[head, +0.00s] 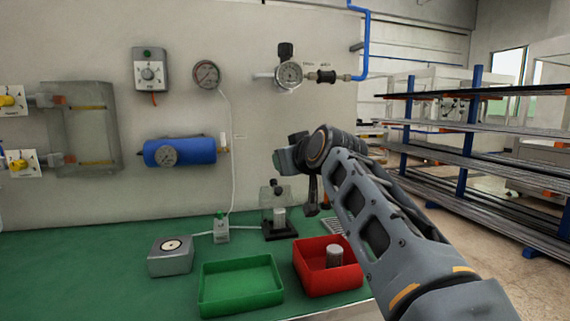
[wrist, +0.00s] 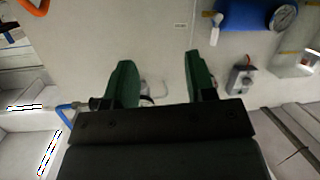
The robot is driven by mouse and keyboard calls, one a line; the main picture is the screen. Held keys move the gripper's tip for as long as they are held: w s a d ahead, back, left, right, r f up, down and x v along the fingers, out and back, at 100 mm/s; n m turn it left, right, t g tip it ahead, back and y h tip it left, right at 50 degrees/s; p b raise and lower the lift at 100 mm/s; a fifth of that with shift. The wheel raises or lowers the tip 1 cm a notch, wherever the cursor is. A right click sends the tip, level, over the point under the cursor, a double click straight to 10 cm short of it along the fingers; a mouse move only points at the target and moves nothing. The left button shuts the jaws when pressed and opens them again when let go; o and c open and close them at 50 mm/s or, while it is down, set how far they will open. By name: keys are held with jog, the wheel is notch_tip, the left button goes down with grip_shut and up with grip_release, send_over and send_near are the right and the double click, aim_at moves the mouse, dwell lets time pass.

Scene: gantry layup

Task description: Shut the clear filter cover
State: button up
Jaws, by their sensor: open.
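A small clear housing (head: 265,203) with a white cylinder (head: 280,216) inside stands on a black base (head: 281,234) on the green bench, in the head view. I take it to be the filter with its clear cover; whether the cover is open or shut is too small to tell. My gripper (wrist: 158,76) is open and empty in the wrist view, its two green fingers spread and facing the wall. In the head view my arm's end is above and right of the housing, apart from it. The housing does not show in the wrist view.
A green tray (head: 241,305) and a red tray (head: 305,285) holding a grey cylinder (head: 334,257) stand in front. A grey box (head: 170,262) is at left. A blue tank (head: 190,152) and gauges (head: 206,75) hang on the wall. Racks (head: 470,140) stand at right.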

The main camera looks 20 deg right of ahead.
jog(key=shift+a+r+p+v, duration=0.1)
jog(key=shift+r+p+v, duration=0.1)
jog(key=shift+v, duration=1.05)
jog(key=shift+a+r+p+v, duration=0.1)
jog(key=shift+a+r+v, duration=0.05)
jog(key=shift+v, duration=1.05)
jog(key=shift+w, duration=0.1)
notch_tip(320, 180, up, 4)
jog(key=g+p, duration=0.8)
jog(key=p, duration=1.7)
send_over(279, 189)
jog(key=s+a, duration=0.4)
jog(key=w+d+f+g, duration=0.1)
jog(key=f, duration=0.4)
jog(key=w+d+f+h, duration=0.1)
jog(key=f, duration=0.4)
jog(key=w+d+f+m+g+h, duration=0.1)
jog(key=f, duration=0.5)
jog(key=shift+w+d+g+p, duration=0.3)
jog(key=shift+d+p, duration=0.05)
jog(key=shift+d, duration=0.05)
